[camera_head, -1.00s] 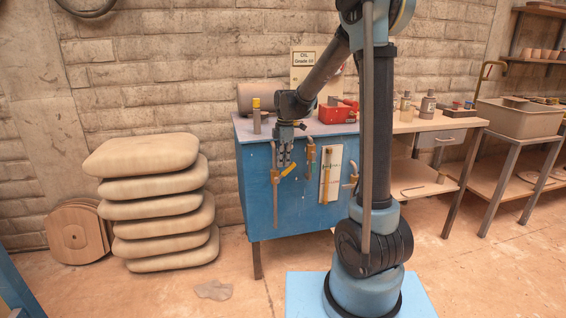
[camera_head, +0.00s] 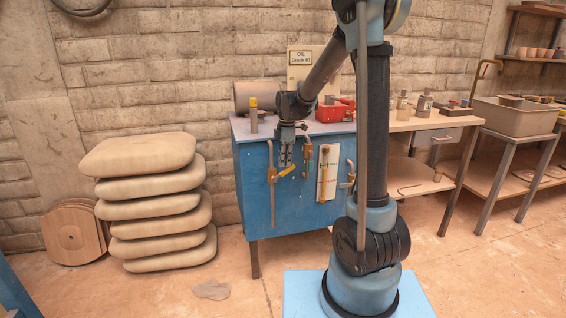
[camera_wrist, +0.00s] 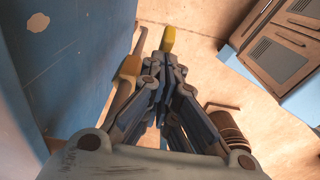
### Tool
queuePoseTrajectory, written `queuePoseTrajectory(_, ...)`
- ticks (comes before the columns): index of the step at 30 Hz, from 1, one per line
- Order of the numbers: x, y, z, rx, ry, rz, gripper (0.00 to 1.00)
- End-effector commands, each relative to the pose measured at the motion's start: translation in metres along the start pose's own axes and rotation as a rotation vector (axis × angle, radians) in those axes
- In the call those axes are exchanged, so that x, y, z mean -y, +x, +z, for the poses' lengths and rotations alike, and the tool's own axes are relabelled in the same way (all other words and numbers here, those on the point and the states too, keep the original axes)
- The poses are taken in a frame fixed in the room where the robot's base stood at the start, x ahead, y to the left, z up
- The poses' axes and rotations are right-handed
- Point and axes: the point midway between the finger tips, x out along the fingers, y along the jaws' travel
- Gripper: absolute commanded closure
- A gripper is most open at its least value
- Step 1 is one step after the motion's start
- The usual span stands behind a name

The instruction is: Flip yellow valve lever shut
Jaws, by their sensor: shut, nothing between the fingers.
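The yellow valve lever (camera_head: 287,172) slants up and to the right from a brass valve (camera_head: 272,175) on a pipe at the front of the blue cabinet (camera_head: 248,205). My gripper (camera_head: 286,164) points down just above the lever, shut and empty. In the wrist view the yellow lever (camera_wrist: 168,39) shows just beyond my shut fingertips (camera_wrist: 165,60), and the brass valve body (camera_wrist: 130,68) is to their left. I cannot tell whether the fingertips touch the lever.
A red toolbox (camera_head: 333,112) stands on top. A stack of cushion-like sacks (camera_head: 155,205) stands at left, with open floor between.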

Motion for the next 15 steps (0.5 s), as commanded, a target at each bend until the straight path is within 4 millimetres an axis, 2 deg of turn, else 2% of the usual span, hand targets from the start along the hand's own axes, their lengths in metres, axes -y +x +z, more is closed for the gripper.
queuePoseTrajectory(6, 0.000, 0.008, 0.013, 0.000, 0.001, 0.000, 1.00)
queuePoseTrajectory(15, 0.000, 0.015, 0.022, 0.000, 0.001, 0.000, 1.00)
